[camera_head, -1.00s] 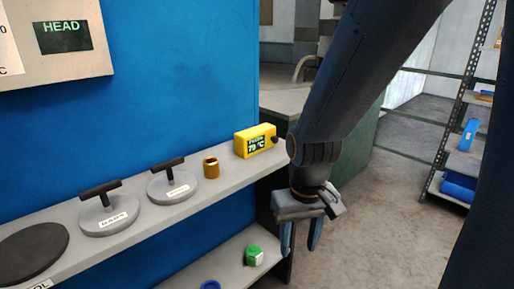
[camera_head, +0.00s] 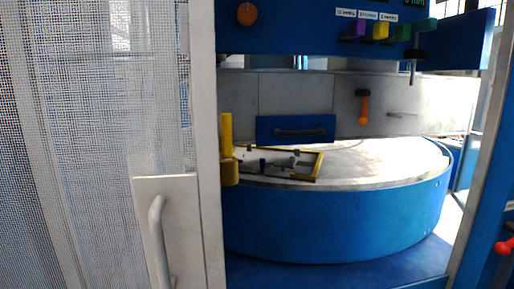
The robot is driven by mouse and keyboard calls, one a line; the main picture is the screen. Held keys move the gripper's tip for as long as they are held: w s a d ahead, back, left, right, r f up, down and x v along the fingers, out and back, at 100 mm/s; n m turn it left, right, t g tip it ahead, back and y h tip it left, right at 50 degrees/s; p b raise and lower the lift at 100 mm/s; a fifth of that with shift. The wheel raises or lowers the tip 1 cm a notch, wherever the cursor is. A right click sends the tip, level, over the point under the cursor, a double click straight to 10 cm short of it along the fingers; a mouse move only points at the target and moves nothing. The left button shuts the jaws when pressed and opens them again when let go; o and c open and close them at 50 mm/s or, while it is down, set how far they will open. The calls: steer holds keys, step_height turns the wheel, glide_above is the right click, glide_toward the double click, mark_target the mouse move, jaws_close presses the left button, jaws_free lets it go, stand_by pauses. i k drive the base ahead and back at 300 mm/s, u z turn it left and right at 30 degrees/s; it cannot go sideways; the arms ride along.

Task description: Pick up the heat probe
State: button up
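The heat probe does not show in the present head view. A yellow box with a small green display, which may be it, shows only in the earlier view, on a grey shelf. My gripper and arm are out of the present view, so I cannot see whether the gripper is open or holds anything.
A mesh door (camera_head: 85,110) with a pale handle (camera_head: 157,240) fills the left. Beside it stands a blue round table (camera_head: 330,222) bearing a yellow-edged frame (camera_head: 307,163). A yellow upright (camera_head: 227,145) is at its left edge. An orange-handled tool (camera_head: 363,108) hangs behind. Colored tabs (camera_head: 381,30) line the top.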

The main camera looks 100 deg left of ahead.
mark_target(226, 125)
steer(key=u, duration=1.2)
steer(key=k, duration=0.7)
steer(key=u, duration=1.95)
steer(key=k, duration=0.65)
steer(key=z, duration=0.6)
steer(key=i, duration=0.7)
steer(key=z, duration=0.65)
steer(key=i, duration=1.35)
steer(key=u, duration=0.55)
